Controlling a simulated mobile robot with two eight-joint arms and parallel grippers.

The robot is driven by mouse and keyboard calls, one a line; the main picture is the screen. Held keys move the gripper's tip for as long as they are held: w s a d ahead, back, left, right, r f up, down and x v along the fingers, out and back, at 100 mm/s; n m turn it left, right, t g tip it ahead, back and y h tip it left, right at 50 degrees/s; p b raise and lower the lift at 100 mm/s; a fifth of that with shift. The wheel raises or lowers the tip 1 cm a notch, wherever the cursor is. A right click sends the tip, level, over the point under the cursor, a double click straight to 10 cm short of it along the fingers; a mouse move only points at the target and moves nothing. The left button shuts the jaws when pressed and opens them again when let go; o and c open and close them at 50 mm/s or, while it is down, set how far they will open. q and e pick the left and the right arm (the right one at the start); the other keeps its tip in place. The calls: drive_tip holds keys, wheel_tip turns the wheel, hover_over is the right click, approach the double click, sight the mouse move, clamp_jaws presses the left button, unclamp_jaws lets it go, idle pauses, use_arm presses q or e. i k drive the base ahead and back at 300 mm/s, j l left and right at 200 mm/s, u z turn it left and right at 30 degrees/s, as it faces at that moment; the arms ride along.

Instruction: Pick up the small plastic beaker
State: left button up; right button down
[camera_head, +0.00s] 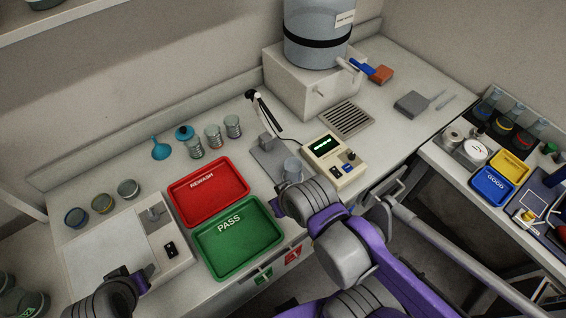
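A small clear beaker (292,168) stands out just beyond the end of my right arm, in front of the pH-meter-like box. Its lower part is hidden by my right wrist. My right gripper (282,186) is at or beside this beaker, but its fingers are mostly hidden, so I cannot tell whether it holds it. My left gripper (147,272) is low at the left, by the front of the white balance-like device; its fingertips are too small to read. Several other clear vessels stand on the bench, including one (233,126) at the back and one (128,189) at the left.
A red REWASH tray (208,168) and a green PASS tray (275,235) lie mid-bench. The white device (182,228) is left of them. The display box (333,172), a probe stand (262,144) and a large water tank (318,40) are to the right and behind.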

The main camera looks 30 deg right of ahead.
sight(292, 165)
drive_tip(key=z, duration=1.25)
